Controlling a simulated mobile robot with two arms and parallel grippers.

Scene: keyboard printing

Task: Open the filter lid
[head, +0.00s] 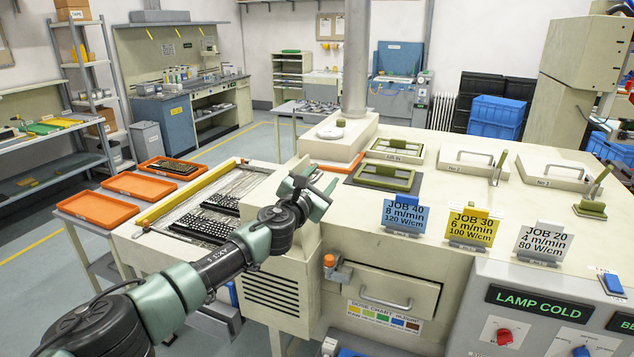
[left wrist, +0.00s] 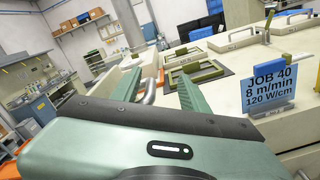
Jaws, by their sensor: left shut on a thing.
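My left gripper (head: 318,186) reaches in over the front corner of the cream machine. In the left wrist view its two green fingers (left wrist: 160,88) stand on either side of a curved grey metal handle (left wrist: 150,92), and it is shut on this handle. In the head view my gripper covers the handle. The cream part beneath the gripper (head: 308,232) is partly hidden by my arm, so I cannot tell how far any lid there is raised. My right gripper is not in view.
Job cards, blue (head: 403,217), yellow (head: 469,226) and white (head: 543,242), stand along the machine's front edge. A closed drawer (head: 390,296) with a bar handle is below. Green-framed hatches (head: 384,177) lie behind the gripper. Orange trays (head: 97,209) stand at the left.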

